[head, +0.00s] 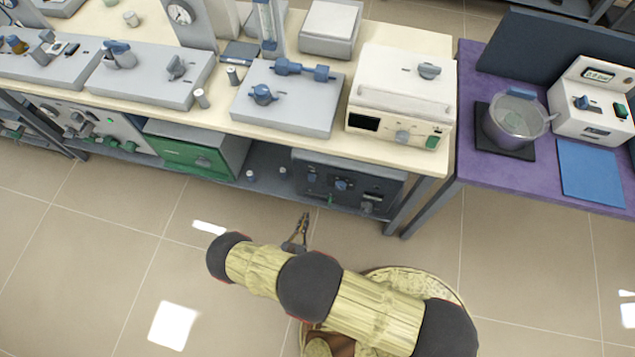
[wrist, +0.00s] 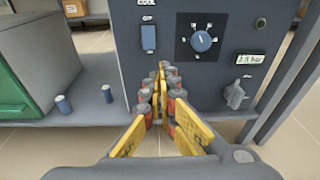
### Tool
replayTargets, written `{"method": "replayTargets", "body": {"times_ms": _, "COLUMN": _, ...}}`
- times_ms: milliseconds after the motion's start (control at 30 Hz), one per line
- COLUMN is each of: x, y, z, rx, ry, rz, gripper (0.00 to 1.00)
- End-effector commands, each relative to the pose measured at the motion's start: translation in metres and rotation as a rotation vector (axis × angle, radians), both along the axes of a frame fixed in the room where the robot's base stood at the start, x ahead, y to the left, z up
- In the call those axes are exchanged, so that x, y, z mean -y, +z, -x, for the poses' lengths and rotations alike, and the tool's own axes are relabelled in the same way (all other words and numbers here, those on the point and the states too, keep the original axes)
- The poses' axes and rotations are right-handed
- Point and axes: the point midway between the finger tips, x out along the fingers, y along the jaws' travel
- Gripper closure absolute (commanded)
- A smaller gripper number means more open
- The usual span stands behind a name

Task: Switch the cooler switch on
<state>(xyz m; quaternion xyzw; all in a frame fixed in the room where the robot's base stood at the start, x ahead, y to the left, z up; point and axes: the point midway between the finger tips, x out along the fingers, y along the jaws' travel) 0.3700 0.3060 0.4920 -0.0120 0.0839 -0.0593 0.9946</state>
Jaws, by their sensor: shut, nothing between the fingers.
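The cooler switch (wrist: 148,38) is a blue rocker on the front of a dark grey unit (wrist: 180,75), under a partly cut-off label reading "COOL". I cannot tell its position. The dark unit (head: 300,160) stands on the lower shelf in the head view. My gripper (wrist: 163,68) is shut and empty, its fingertips pointing at the unit's front, below and slightly right of the switch in the wrist view. In the head view my gripper (head: 305,218) is in front of the shelf, over the floor. Contact with the panel cannot be told.
A round dial (wrist: 201,41) sits right of the switch, and a grey knob (wrist: 236,95) lower right. A green box (wrist: 18,75) and two small cylinders (wrist: 64,105) are to the left. The bench top (head: 436,48) overhangs above. The floor (head: 120,250) in front is clear.

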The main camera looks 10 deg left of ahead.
Motion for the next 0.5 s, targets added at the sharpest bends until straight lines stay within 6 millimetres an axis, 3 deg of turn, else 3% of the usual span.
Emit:
{"method": "replayTargets", "body": {"times_ms": 100, "x": -0.012, "y": 0.0048, "z": -0.002, "rx": 0.02, "ry": 0.044, "rz": -0.018, "gripper": 1.0}}
{"method": "replayTargets", "body": {"times_ms": 500, "x": -0.0115, "y": 0.007, "z": -0.0033, "rx": 0.03, "ry": 0.039, "rz": -0.032, "gripper": 1.0}}
